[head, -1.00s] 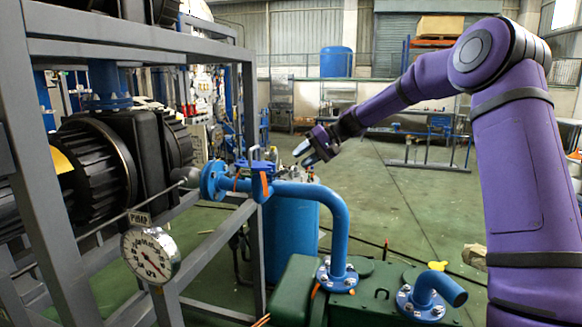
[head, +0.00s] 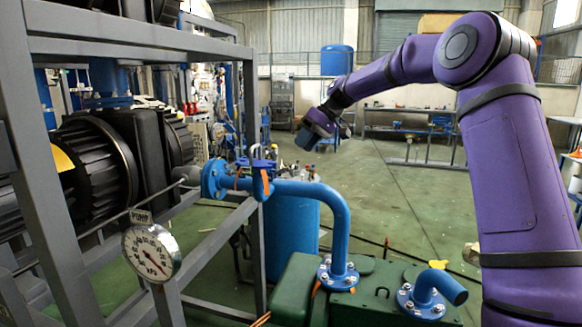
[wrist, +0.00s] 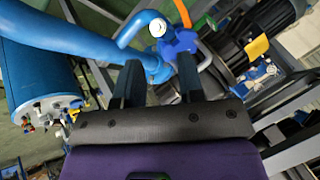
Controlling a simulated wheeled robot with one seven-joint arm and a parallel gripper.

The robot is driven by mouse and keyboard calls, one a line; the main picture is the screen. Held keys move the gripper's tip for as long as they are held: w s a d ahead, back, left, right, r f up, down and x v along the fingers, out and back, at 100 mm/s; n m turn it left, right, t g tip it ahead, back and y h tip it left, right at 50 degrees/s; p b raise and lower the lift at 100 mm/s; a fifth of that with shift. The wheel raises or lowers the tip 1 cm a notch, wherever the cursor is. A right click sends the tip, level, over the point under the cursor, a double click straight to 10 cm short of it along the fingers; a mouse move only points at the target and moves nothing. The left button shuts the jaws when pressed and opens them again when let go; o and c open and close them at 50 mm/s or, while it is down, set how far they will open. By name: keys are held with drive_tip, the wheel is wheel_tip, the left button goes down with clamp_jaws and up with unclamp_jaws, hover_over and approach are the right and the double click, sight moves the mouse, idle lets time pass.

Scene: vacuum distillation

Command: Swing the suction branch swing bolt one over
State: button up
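The blue suction pipe (head: 310,192) runs to a blue flange (head: 213,180) beside the frame. A blue clamp-like fitting (head: 258,165) with an orange lever (head: 265,185) sits on this pipe. In the wrist view, a blue lobed part (wrist: 180,42), a blue curved piece with a pale round end (wrist: 157,27) and an orange strip (wrist: 182,12) lie ahead of the fingers. I cannot tell which part is the swing bolt. My gripper (wrist: 158,80) has its two fingers apart with nothing clearly held between them. In the head view my gripper (head: 308,138) is above and right of the fitting, apart from it.
A grey steel frame (head: 52,190) and black pump (head: 100,165) fill the left. A pressure gauge (head: 150,254) is in front. A blue tank (head: 290,235) stands behind the pipe, and a green machine (head: 375,290) below right.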

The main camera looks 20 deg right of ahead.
sight(286, 169)
drive_tip(key=a+f, duration=0.2)
drive_tip(key=a+f+n+h, duration=0.1)
drive_tip(key=f, duration=0.2)
drive_tip(key=w+a+f+n, duration=0.1)
drive_tip(key=a+f, duration=0.1)
drive_tip(key=f, duration=0.1)
drive_tip(key=shift+w+a+f+h, duration=0.1)
drive_tip(key=shift+a+f+h, duration=0.05)
drive_tip(key=shift+a+h, duration=0.15)
clamp_jaws()
